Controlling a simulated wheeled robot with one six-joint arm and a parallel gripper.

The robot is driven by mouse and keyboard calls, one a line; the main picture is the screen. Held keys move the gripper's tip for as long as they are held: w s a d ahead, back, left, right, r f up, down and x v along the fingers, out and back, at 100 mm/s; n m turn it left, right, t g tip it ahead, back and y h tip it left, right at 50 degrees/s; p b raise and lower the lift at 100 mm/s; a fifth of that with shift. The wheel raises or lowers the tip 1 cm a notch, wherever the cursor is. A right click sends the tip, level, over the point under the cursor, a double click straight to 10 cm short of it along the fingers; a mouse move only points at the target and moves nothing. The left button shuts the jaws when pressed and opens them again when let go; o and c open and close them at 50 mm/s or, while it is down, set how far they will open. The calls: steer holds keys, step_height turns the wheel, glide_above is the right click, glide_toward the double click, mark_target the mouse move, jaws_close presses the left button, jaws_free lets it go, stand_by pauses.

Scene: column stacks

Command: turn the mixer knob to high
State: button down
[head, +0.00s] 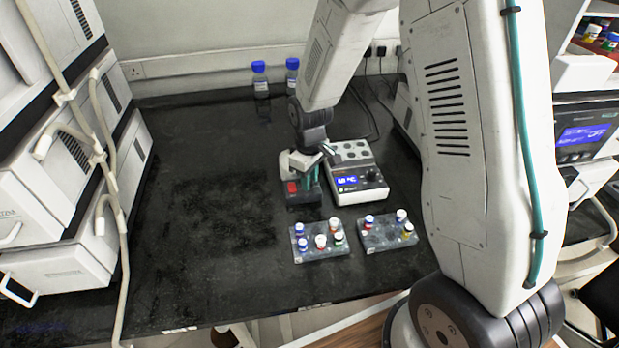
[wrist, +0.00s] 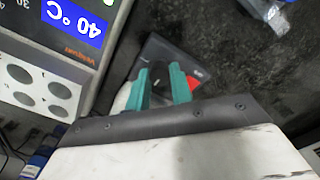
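The mixer (head: 304,197) is a small dark box with a red patch on its face, left of the heater block. It also shows in the wrist view (wrist: 200,68), with the red patch beside my fingers. My gripper (head: 314,178) is down at the mixer; its teal fingers (wrist: 161,88) stand a little apart. A dark rounded piece, apparently the knob (wrist: 160,73), shows between the fingertips in the wrist view. Whether the fingers press on it is unclear. The knob's pointer and any scale marks are hidden.
A heater block (head: 343,196) with a blue display reading 40 °C stands close to the right. Two racks of capped vials (head: 319,255) (head: 389,236) stand in front. Two blue-capped bottles (head: 261,80) (head: 292,75) are at the back. The bench (head: 210,215) is clear to the left.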

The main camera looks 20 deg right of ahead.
steer(key=shift+m, duration=0.3)
steer(key=m, duration=0.3)
steer(key=shift+m, duration=0.4)
steer(key=m, duration=0.4)
steer(key=shift+m, duration=0.3)
steer(key=m, duration=0.4)
steer(key=shift+m, duration=2.5)
steer(key=c, duration=1.2)
jaws_free()
steer(key=shift+c, duration=0.2)
